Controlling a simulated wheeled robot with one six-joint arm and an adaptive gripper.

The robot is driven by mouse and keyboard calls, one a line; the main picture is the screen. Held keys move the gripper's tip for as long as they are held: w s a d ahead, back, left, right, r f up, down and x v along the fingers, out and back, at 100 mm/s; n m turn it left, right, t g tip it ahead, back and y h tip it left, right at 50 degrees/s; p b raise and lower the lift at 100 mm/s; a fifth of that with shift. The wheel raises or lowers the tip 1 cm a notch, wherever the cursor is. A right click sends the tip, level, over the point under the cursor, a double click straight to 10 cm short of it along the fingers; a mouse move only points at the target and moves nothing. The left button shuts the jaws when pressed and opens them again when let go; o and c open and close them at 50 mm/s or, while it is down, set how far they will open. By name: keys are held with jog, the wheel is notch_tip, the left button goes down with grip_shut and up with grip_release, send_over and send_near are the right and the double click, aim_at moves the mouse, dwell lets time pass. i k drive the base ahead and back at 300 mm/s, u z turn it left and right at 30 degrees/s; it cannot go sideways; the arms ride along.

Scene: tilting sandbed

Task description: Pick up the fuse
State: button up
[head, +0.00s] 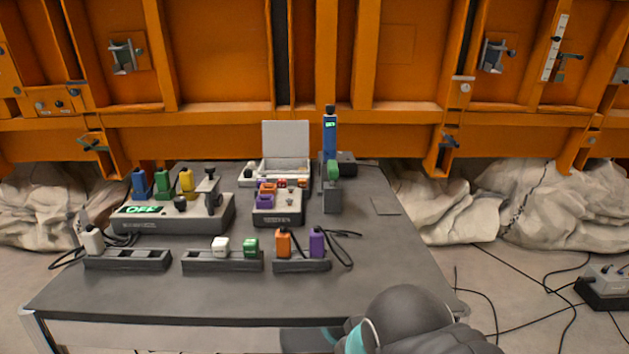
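No single thing can be told for certain as the fuse. My arm shows at the bottom right, over the table's front edge, apart from these things. My gripper's fingers do not show.
An orange plug (283,243) and a purple plug (316,242) with black cables stand in the right rack. A grey control box (180,218) reads OFF. A tall blue device (329,136) stands at the back. The table's right side is mostly clear.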

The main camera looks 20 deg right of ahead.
aim_at(301, 183)
jog(key=k, duration=0.5)
jog(key=u, duration=1.8)
jog(key=i, duration=1.05)
jog(key=z, duration=2.3)
